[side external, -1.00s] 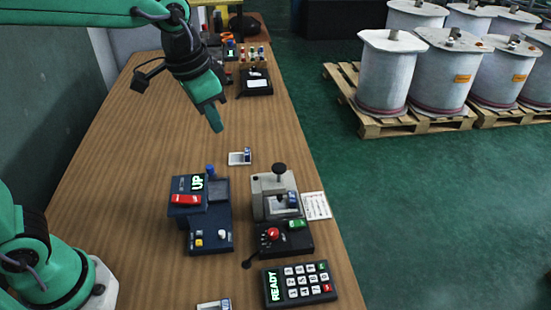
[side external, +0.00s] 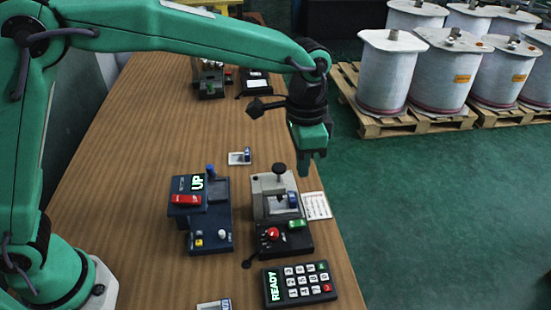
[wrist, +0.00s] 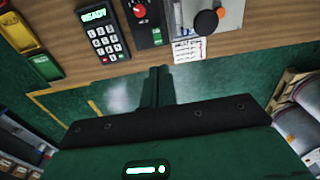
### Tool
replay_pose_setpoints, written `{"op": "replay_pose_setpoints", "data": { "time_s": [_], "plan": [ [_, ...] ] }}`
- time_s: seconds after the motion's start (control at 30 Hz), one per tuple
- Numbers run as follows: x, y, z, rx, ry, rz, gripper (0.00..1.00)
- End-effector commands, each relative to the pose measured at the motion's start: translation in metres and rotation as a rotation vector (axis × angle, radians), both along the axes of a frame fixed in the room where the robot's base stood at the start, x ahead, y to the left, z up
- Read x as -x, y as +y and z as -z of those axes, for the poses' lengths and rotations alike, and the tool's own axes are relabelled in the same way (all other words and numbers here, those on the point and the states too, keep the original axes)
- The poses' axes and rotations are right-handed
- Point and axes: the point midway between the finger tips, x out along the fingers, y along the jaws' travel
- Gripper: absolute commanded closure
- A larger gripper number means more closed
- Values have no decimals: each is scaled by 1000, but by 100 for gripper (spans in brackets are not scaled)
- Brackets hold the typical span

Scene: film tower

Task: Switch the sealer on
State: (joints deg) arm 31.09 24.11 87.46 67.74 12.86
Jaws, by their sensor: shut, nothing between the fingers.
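My gripper (side external: 306,168) is shut and empty. In the side view it hangs fingers down near the bench's right edge, just beyond the grey and black machine (side external: 262,210). This machine has a black-knobbed handle, a red knob (side external: 271,233) and a green switch (side external: 297,224). In the wrist view my gripper's fingers (wrist: 159,75) appear over the green floor, below the red knob (wrist: 139,10) and green switch (wrist: 156,36). A blue machine (side external: 210,230) with a lit "UP" display (side external: 197,182) and a red switch (side external: 186,199) stands to the left. I cannot read which is the sealer.
A keypad (side external: 300,285) with a lit "READY" display lies in front. A printed card (side external: 316,206) lies at the grey machine's right. A small metal piece (side external: 240,157) lies behind the blue machine. White drums (side external: 388,75) stand on pallets to the right. The bench's left side (side external: 110,160) is clear.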

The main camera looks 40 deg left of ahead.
Motion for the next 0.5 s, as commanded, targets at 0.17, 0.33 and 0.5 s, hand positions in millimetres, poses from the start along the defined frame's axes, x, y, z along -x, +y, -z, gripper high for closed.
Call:
{"op": "replay_pose_setpoints", "data": {
  "time_s": [0.17, 0.33, 0.5],
  "plan": [
    [-2, -8, 6, -6, 10, 18, 100],
    [-2, -9, 7, -6, 11, 19, 100],
    [-2, -9, 6, -6, 10, 19, 100]
  ]
}}
